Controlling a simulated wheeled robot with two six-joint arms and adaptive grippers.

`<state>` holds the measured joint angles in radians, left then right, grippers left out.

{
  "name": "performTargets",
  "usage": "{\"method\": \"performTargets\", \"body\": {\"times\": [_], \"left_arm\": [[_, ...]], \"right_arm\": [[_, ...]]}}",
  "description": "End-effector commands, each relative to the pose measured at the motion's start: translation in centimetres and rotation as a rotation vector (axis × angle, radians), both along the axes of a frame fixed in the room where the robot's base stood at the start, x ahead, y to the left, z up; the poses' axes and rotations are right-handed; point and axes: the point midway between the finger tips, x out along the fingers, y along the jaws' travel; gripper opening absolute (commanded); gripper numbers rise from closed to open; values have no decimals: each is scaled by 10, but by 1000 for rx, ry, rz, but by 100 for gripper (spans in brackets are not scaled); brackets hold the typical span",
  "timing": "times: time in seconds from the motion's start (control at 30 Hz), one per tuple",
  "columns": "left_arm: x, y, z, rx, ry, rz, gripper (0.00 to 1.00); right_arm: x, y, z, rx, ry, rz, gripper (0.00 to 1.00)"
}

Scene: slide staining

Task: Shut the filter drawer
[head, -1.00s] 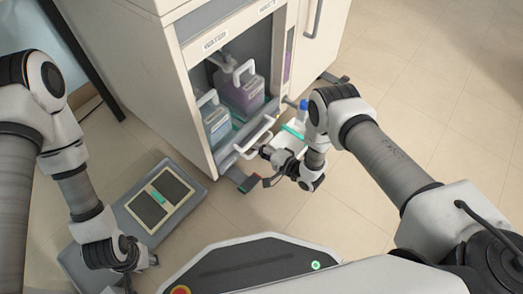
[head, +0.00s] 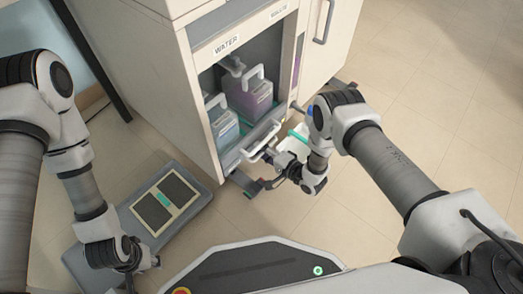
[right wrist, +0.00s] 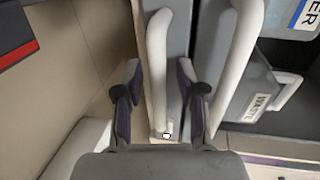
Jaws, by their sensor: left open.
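The filter drawer appears to be the low white tray (head: 297,144) with a teal strip, standing out from the cabinet's lower front. My right arm partly hides it. My right gripper (head: 268,158) is low beside the tray and the white bar handle (head: 264,138) at the bottle bay; its fingertips are small here. In the right wrist view, the right gripper (right wrist: 161,98) is open, with a narrow white handle (right wrist: 158,60) between the fingers in the picture; contact cannot be told.
The cabinet (head: 207,100) has an open bay with a blue bottle (head: 224,126) and a purple bottle (head: 250,97). A grey floor unit (head: 190,207) with dark pads lies left of my base. A cabinet foot (head: 240,180) sticks out near my right gripper. Floor at right is clear.

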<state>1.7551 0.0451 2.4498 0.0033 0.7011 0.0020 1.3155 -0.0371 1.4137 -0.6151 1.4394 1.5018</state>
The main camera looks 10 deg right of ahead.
Motion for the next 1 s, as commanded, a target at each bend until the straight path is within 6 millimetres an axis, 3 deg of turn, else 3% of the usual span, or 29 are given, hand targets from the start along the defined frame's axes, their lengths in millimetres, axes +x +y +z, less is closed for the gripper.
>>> {"method": "performTargets", "body": {"times": [0.17, 0.4, 0.57, 1.0], "left_arm": [[0, 0, 0, 0, 0, 0, 41], [0, 0, 0, 0, 0, 0, 41], [0, 0, 0, 0, 0, 0, 41], [0, 0, 0, 0, 0, 0, 41]], "right_arm": [[-16, -13, 3, 0, 5, -2, 39], [-63, -50, 16, 0, 5, -3, 39], [-85, -67, 22, 0, 3, 0, 39], [-91, -71, 24, -1, 0, 1, 39]]}}
